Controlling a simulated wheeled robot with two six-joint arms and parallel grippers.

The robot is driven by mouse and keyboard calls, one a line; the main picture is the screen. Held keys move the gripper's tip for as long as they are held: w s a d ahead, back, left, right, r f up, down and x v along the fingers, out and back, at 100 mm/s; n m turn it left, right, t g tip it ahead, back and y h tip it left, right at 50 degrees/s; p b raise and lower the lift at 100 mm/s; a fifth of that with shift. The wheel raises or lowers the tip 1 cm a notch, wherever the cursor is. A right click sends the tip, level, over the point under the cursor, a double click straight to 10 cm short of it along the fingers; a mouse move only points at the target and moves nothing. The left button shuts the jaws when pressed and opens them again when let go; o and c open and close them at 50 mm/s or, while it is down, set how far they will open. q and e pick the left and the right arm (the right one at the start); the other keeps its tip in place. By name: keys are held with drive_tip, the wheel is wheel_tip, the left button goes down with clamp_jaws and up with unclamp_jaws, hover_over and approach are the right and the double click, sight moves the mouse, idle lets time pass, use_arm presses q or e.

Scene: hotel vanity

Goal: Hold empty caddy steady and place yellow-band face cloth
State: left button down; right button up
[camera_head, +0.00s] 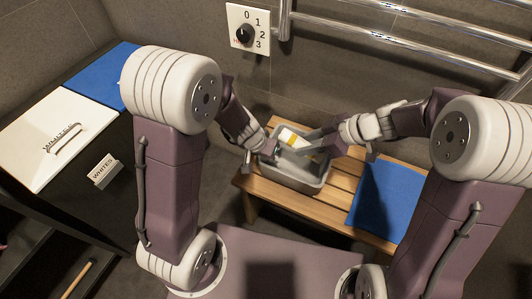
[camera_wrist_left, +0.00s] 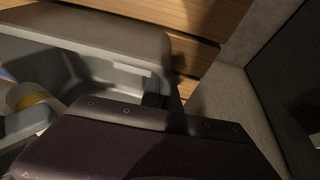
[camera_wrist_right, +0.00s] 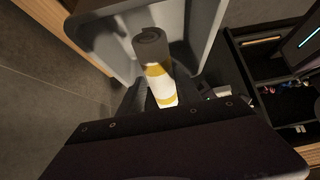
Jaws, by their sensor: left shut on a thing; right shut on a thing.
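The grey caddy (camera_head: 296,182) stands on a slatted wooden bench; its wall also shows close in the left wrist view (camera_wrist_left: 90,35). My left gripper (camera_head: 256,146) is shut on the caddy's left wall. My right gripper (camera_head: 322,146) is over the caddy's inside, shut on the face cloth.
A blue mat (camera_head: 385,198) lies on the bench (camera_head: 340,183) right of the caddy. At left, a dark cabinet carries a white lidded box (camera_head: 55,135), a small "WHITES" sign (camera_head: 103,170) and another blue mat (camera_head: 103,75). Metal rails (camera_head: 400,38) and a numbered dial (camera_head: 244,35) are on the wall.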

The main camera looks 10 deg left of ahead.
drive_tip(key=shift+f, duration=2.7)
drive_tip(key=o, duration=1.4)
drive_tip(key=v, duration=1.2)
use_arm(q)
drive_tip(key=c, duration=1.5)
unclamp_jaws()
